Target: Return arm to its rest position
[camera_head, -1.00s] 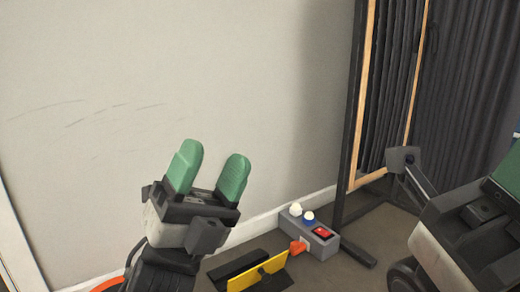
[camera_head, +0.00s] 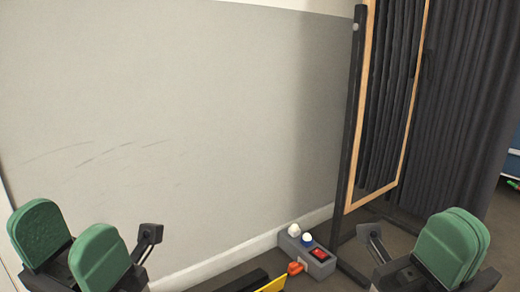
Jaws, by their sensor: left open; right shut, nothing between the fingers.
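My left gripper (camera_head: 72,245) is at the lower left of the head view. Its two green-padded fingers stand apart with nothing between them. My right gripper (camera_head: 449,246) is at the lower right, its green fingers together and empty. Both grippers are raised in front of the camera and apart from the things on the floor. The lower parts of both arms are cut off by the picture's bottom edge.
A grey box (camera_head: 308,254) with white and blue knobs and a red switch sits on the floor by the wall (camera_head: 180,120). A yellow piece (camera_head: 273,285) is partly cut off. A wood-framed mirror (camera_head: 385,100) and dark curtain (camera_head: 465,100) stand at right.

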